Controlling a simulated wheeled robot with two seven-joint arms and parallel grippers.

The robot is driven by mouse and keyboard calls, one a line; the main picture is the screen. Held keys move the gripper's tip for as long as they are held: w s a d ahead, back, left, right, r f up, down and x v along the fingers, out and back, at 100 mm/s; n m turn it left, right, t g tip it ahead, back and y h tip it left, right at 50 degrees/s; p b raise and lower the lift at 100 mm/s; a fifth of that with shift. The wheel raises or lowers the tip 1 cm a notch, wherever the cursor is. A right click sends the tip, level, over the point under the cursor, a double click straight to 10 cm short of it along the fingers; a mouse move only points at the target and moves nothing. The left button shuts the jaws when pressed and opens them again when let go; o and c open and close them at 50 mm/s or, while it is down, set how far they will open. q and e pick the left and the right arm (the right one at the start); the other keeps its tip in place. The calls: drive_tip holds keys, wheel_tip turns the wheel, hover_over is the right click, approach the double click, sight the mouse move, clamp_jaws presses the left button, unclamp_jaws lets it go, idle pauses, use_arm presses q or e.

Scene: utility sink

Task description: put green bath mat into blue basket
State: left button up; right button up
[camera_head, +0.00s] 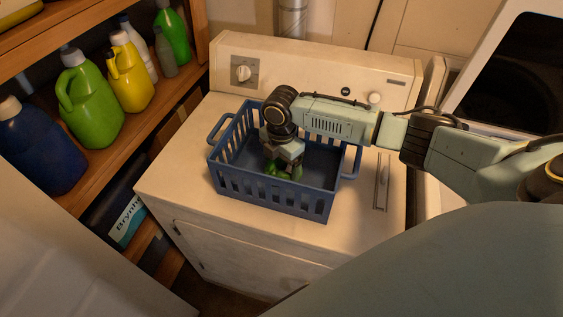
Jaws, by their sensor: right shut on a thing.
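The blue basket (272,196) stands on top of the white washing machine. My right arm reaches in from the right, and my right gripper (281,163) points down inside the basket. It is shut on the green bath mat (287,172), of which only a small bunched part shows below the fingers. The rest of the mat is hidden by the gripper and the basket's front wall. I cannot tell whether the mat touches the basket floor. My left gripper is not in view.
The white washer (176,183) has free room in front of the basket and to its right. A wooden shelf (140,140) at the left holds several bottles, among them a green jug (92,105) and a yellow one (131,75). An open dark-doored machine (510,75) stands at the right.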

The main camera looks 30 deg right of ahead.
sight(281, 165)
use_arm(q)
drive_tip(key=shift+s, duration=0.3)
use_arm(e)
drive_tip(key=o, duration=1.1)
wheel_tip(281, 165, up, 12)
drive_tip(key=shift+r, duration=0.1)
